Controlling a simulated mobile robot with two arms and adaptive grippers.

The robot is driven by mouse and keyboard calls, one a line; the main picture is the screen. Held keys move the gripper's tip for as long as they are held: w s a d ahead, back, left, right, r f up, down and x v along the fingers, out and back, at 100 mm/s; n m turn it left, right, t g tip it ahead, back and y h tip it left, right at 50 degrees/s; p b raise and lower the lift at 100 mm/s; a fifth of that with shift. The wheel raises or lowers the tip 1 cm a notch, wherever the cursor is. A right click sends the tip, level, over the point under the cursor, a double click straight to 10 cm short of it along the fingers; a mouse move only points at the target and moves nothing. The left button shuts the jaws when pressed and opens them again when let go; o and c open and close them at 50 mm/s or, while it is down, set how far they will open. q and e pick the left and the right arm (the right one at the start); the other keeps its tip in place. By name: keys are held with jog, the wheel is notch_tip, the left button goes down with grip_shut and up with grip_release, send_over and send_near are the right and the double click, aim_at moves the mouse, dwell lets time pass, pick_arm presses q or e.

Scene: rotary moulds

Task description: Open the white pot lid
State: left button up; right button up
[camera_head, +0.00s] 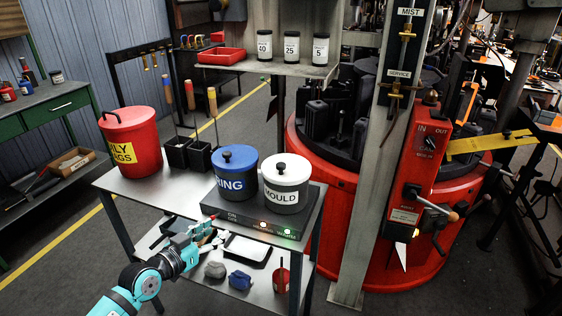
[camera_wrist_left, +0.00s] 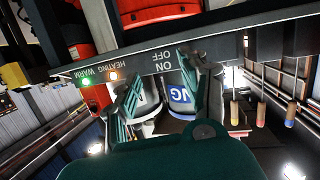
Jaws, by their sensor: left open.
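The white pot (camera_head: 287,182) has a white lid (camera_head: 287,169) with a black knob, and its label reads MOULD. It stands upright on a dark heater (camera_head: 262,222), lid on. The blue-lidded pot (camera_head: 235,175) stands close on its left. My left gripper (camera_head: 205,232) is in front of the table, lower and left of both pots, apart from them. In the left wrist view my left gripper (camera_wrist_left: 165,95) is open and empty, with the white pot (camera_wrist_left: 148,100) and the blue-lidded pot (camera_wrist_left: 182,97) upside down beyond the fingers. My right gripper is out of view.
A red bin (camera_head: 131,145) stands on the table's left. A shelf (camera_head: 268,65) with jars overhangs the back. A metal post (camera_head: 368,170) and red machine are right.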

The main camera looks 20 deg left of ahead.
pick_arm(q)
jog(key=s+d+r+m+h, duration=0.1)
jog(key=d+r, duration=0.1)
jog(key=r, duration=0.3)
jog(key=d+r+m+t+h, duration=0.1)
jog(key=d+r+h, duration=0.15)
jog(key=r, duration=0.35)
jog(key=s+d+r+m+h, duration=0.1)
jog(key=d+r, duration=0.1)
jog(key=r, duration=0.3)
jog(key=p, duration=0.5)
send_near(283, 163)
jog(key=x, duration=0.9)
jog(key=shift+w, duration=0.15)
jog(key=shift+f, duration=0.1)
jog(key=c, duration=0.9)
grip_shut()
jog(key=shift+w+d+f, duration=0.2)
jog(key=shift+w+f, duration=0.05)
jog(key=shift+f, duration=0.05)
